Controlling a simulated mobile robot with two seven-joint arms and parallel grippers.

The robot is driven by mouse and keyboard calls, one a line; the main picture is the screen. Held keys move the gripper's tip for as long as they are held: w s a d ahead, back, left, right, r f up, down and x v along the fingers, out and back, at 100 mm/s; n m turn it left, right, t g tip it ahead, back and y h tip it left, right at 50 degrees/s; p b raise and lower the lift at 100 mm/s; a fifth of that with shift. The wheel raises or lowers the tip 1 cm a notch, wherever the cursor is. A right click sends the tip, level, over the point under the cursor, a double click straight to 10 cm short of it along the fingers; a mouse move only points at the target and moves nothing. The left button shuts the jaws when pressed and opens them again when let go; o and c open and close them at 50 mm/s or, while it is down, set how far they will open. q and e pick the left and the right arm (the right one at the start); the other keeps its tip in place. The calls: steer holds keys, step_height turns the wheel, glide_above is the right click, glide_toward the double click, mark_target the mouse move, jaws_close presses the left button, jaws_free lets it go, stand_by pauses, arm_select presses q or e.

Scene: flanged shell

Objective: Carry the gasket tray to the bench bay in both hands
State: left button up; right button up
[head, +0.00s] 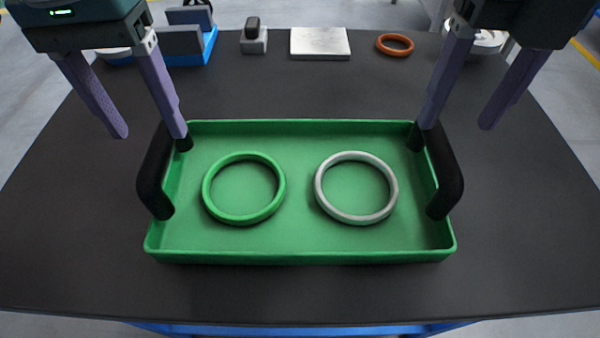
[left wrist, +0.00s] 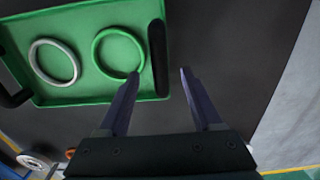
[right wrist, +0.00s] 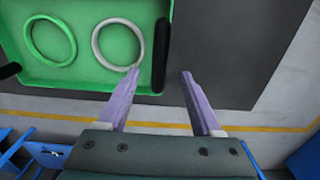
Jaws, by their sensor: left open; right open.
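The green gasket tray (head: 300,256) sits flat on the dark bench top, with a black handle at each end. A green ring (head: 244,215) lies in its left half and a grey-white ring (head: 356,216) in its right half. My left gripper (head: 152,134) is open above the left handle (head: 154,172), its fingers to either side in the head view. My right gripper (head: 457,125) is open near the right handle (head: 446,172), its fingers to either side in the head view. Neither gripper holds anything. In the wrist views (left wrist: 159,75) (right wrist: 160,75) the handles show beyond the fingertips.
At the bench's back edge stand a blue holder with grey plates (head: 190,42), a small grey block with a black top (head: 253,38), a pale metal plate (head: 320,43) and an orange ring (head: 395,44). The bench in front of the tray is clear.

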mark_target(169, 159)
arm_select(q)
step_height(169, 159, down, 7)
steer(key=shift+f, duration=0.2)
arm_select(e)
step_height(169, 159, down, 7)
steer(key=shift+f, duration=0.2)
arm_select(q)
steer(key=c, duration=1)
arm_select(e)
steer(key=c, duration=1)
arm_select(q)
jaws_close()
arm_select(e)
steer(key=shift+a, duration=0.1)
jaws_close()
arm_select(q)
steer(key=shift+d+r, duration=0.15)
arm_select(e)
steer(key=shift+r, duration=0.1)
